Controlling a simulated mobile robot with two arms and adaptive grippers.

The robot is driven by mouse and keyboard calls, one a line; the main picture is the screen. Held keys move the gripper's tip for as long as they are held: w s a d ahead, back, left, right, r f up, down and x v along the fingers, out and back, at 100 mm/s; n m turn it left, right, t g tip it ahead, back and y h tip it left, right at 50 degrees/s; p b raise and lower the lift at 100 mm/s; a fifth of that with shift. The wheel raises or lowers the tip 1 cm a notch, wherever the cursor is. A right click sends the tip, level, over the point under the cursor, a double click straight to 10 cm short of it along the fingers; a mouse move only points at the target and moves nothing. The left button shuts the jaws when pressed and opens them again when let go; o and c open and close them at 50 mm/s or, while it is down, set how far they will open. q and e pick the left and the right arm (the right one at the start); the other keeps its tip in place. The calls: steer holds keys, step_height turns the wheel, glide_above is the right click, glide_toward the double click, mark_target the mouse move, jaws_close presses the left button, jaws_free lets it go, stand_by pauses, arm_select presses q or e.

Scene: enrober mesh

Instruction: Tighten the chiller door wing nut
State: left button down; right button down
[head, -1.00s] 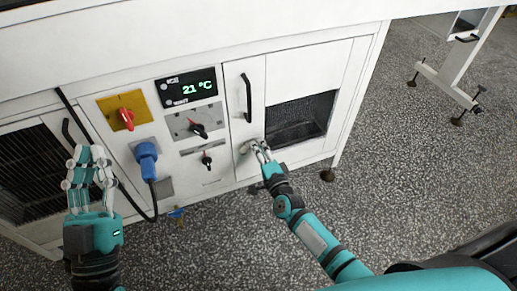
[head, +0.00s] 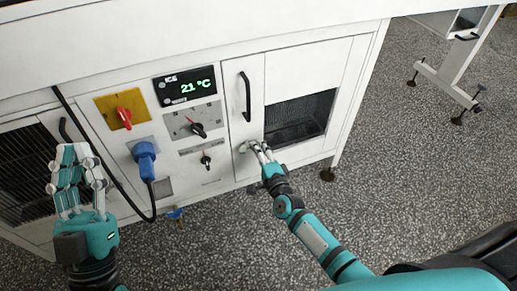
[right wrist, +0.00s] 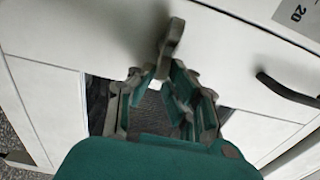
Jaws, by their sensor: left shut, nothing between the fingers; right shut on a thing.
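The wing nut (right wrist: 173,42) is a grey-brown metal piece on the white chiller door in the right wrist view. My right gripper (right wrist: 162,78) is shut on its near end. In the head view my right gripper (head: 256,147) is at the lower part of the white door (head: 245,130), below its black handle (head: 246,97); the nut is mostly hidden by the fingers there. My left gripper (head: 72,152) is shut and empty, raised in front of the cabinet's left side, apart from the door.
Left of the door are a 21 °C display (head: 185,86), a red switch (head: 124,114), black knobs (head: 198,129) and a blue plug (head: 145,158) with a hanging cable. A dark opening (head: 300,118) lies right of the door.

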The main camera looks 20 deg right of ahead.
steer(key=c, duration=1.4)
jaws_free()
steer(key=shift+d+f, duration=0.15)
steer(key=shift+o, duration=0.2)
steer(key=s, duration=1.2)
steer(key=shift+d, duration=0.15)
